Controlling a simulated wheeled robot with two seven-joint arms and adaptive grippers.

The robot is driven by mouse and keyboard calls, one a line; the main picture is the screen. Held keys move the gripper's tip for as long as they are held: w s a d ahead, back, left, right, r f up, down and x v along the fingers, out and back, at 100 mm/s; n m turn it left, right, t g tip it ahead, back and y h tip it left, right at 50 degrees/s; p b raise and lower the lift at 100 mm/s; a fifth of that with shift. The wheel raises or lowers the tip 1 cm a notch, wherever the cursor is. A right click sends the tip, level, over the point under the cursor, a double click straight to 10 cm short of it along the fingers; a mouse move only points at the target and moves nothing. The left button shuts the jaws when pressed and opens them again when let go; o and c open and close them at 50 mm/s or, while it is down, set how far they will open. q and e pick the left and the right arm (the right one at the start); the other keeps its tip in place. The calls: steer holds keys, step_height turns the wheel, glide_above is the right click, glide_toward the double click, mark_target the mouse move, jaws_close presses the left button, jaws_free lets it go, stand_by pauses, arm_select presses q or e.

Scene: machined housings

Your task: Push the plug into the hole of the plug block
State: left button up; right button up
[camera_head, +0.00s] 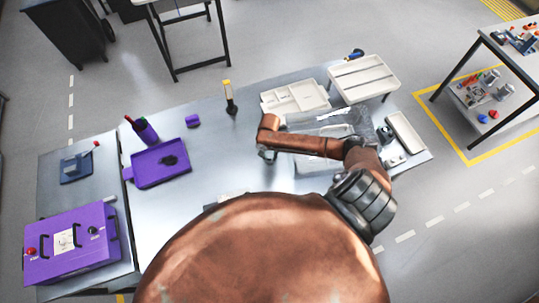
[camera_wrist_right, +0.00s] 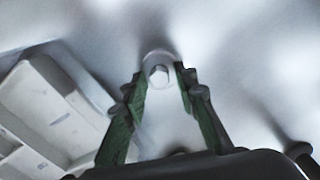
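My right gripper (camera_head: 267,153) is over the middle of the table in the head view, its fingers small and dark there. In the right wrist view, its two green-padded fingers (camera_wrist_right: 160,82) stand on either side of a pale round part with a grey faceted centre (camera_wrist_right: 158,72). It looks like the plug, and the fingertips appear to touch its sides. Its lower end blends into the bright background. I cannot make out the plug block or its hole for sure in either view. My left gripper is not in view.
The metal table (camera_head: 215,150) holds a purple tray (camera_head: 160,178), a purple case (camera_head: 70,250) and a yellow-topped tool (camera_head: 230,103). My copper arm hides the table's front.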

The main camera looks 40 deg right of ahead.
steer(key=shift+o, duration=0.7)
steer(key=shift+r, duration=0.2)
step_height(320, 180, up, 12)
steer(key=shift+f, duration=0.15)
